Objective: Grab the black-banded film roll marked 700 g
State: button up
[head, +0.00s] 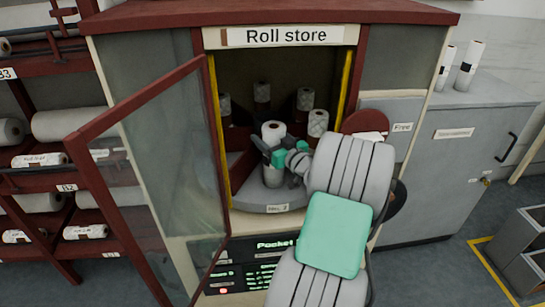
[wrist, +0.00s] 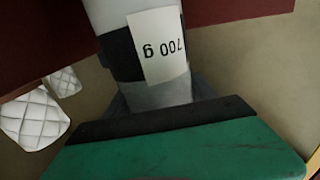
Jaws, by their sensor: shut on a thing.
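The film roll (wrist: 105,15) with a black band and a white label reading "700 g", upside down in the wrist view, is between my gripper's fingers. In the head view the same roll (head: 273,131) stands upright at the front of the open Roll store compartment. My gripper (head: 276,157) is shut on it around its middle, reaching in from the right. A green finger with a dark pad fills the bottom of the wrist view and hides part of the roll. The roll's base is just over the grey turntable shelf (head: 285,198); I cannot tell whether they touch.
Several other rolls stand behind, including a quilted one (head: 318,123) at right. Dark red dividers split the compartment. The glazed door (head: 165,170) is swung open at left. Yellow-edged frame posts (head: 346,85) bound the opening. Two rolls (head: 468,65) stand on the right counter.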

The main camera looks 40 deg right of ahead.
grip_shut()
jog(key=shift+r, duration=0.1)
jog(key=shift+r, duration=0.1)
